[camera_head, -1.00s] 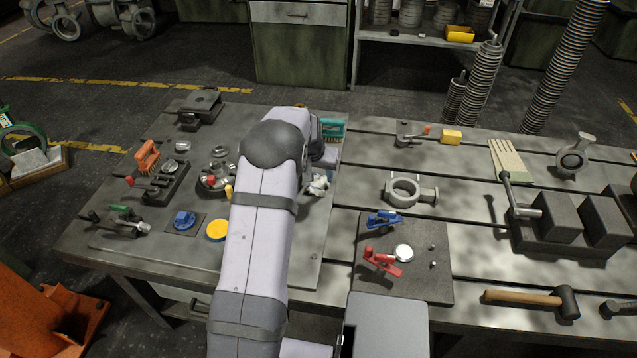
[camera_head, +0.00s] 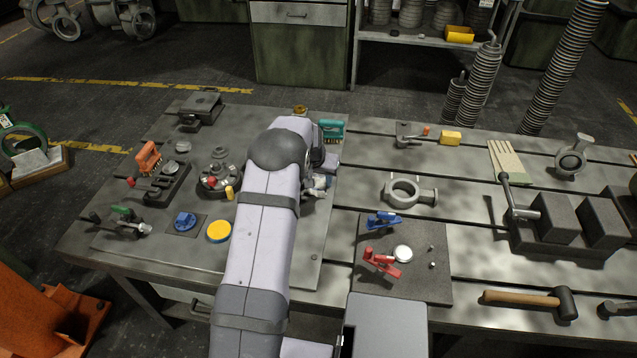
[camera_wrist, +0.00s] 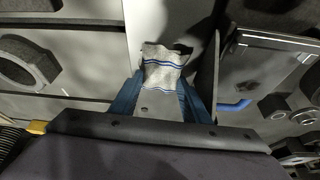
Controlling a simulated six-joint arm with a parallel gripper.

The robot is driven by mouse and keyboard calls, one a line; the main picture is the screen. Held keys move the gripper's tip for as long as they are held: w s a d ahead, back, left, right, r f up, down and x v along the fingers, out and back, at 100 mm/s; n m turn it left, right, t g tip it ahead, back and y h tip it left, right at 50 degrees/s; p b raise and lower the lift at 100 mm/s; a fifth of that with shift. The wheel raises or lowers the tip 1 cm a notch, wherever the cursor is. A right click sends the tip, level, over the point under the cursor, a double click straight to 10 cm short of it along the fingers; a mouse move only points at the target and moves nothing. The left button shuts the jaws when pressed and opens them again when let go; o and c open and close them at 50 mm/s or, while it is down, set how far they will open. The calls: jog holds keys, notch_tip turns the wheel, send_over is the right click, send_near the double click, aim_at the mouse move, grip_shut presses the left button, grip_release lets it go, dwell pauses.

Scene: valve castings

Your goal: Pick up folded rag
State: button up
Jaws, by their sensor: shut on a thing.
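The folded rag (camera_wrist: 163,67) is pale grey with blue stripes and shows in the wrist view. My gripper (camera_wrist: 160,90) has blue fingers, one on each side of the rag's near part, and is shut on it. The rag's far end sticks out past the fingertips. In the head view my own arm covers most of the gripper. A small pale patch shows just right of my wrist there, too small to tell rag from finger.
A teal-handled brush (camera_head: 331,130) stands behind my wrist. A ring casting (camera_head: 408,191) lies to the right, with a blue clamp (camera_head: 383,219) and a red clamp (camera_head: 381,261) nearer. A yellow round disc (camera_head: 219,231) lies left of my arm.

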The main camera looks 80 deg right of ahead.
aim_at(319, 182)
jog(key=shift+r, duration=0.15)
notch_tip(319, 182, up, 18)
jog(key=b, duration=0.2)
dwell(0.5)
